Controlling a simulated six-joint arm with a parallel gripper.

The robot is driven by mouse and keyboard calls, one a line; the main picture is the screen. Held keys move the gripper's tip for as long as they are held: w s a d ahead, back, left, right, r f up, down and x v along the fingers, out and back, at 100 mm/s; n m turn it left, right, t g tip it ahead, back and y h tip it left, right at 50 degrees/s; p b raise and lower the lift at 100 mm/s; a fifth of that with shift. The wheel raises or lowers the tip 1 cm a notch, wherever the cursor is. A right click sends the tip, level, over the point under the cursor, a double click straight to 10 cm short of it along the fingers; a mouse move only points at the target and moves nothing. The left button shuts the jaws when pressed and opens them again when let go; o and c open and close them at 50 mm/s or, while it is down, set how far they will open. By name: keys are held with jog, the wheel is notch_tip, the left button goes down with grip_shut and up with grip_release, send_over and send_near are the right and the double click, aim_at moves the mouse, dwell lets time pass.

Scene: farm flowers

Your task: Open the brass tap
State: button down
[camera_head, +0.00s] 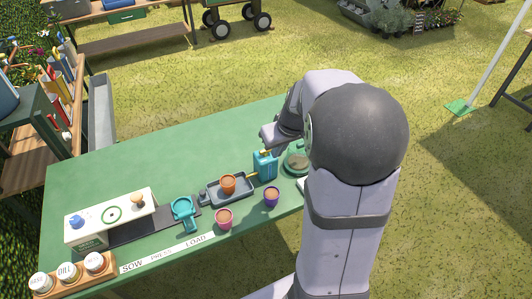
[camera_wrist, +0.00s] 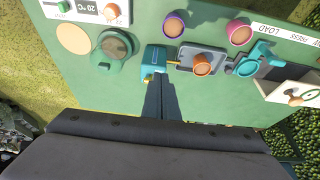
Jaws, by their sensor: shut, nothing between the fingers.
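A teal water container (camera_head: 265,166) stands on the green table beside the tray, and it also shows in the wrist view (camera_wrist: 153,57). A brass-yellow piece (camera_head: 252,176) sticks out low toward the tray. Another yellow piece sits on top, seen in the wrist view (camera_wrist: 148,79). I cannot tell for sure which one is the tap handle. My gripper (camera_wrist: 156,80) is shut and empty, with its dark fingers just over or beside the container's top. Whether it touches the yellow piece is unclear. In the head view my arm partly hides the gripper.
A grey tray (camera_head: 213,194) holding a terracotta pot (camera_head: 228,184) sits left of the container. A pink pot (camera_head: 223,218) and a purple pot (camera_head: 271,196) stand in front. A round green dish (camera_head: 296,163) is close on the right. The table's back left is clear.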

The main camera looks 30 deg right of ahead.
aim_at(265, 152)
jog(key=p+x, duration=0.1)
jog(key=x, duration=0.2)
jog(key=w+p+x, duration=0.1)
jog(key=x, duration=0.2)
jog(key=w+p+x, duration=0.1)
jog(key=x, duration=0.3)
jog(key=shift+r, duration=0.4)
jog(key=shift+w+f+p, duration=0.15)
jog(key=shift+w+p, duration=0.55)
jog(key=shift+w, duration=0.25)
